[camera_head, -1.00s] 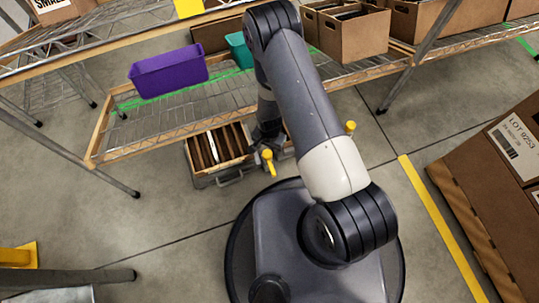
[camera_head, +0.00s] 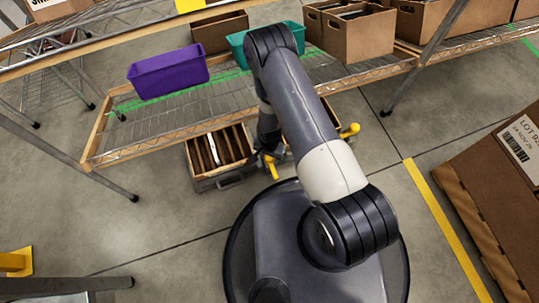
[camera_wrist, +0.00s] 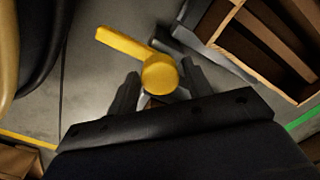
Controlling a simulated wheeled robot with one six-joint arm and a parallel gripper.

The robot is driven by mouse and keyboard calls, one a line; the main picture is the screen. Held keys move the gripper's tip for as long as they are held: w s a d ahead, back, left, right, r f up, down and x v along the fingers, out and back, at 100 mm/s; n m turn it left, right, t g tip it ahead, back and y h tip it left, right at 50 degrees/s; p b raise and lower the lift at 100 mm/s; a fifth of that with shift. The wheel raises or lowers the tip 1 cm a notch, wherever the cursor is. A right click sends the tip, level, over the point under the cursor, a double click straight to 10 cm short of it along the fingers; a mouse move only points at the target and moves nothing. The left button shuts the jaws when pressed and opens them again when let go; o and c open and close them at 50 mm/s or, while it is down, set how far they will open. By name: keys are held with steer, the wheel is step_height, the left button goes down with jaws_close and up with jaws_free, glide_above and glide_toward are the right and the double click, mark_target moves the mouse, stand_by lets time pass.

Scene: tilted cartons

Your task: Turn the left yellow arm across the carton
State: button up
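The left yellow arm (camera_head: 271,167) sits low beside the open carton (camera_head: 196,160) of brown dividers, under the shelf. In the wrist view this yellow arm (camera_wrist: 122,42) has a round hub and a bar that points to the upper left, away from the carton (camera_wrist: 213,35). My gripper (camera_wrist: 160,86) is open, with one dark finger on each side of the hub. I cannot tell whether the fingers touch it. A second yellow arm (camera_head: 350,130) shows to the right of my arm. The space between the two yellow arms is mostly hidden by my arm.
A wire shelf (camera_head: 175,126) stands over the carton, with a purple bin (camera_head: 168,73), a teal bin (camera_head: 237,42) and brown boxes (camera_head: 358,35) on it. A large carton (camera_head: 490,185) stands at the right, behind a yellow floor line (camera_head: 440,220).

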jaws_close()
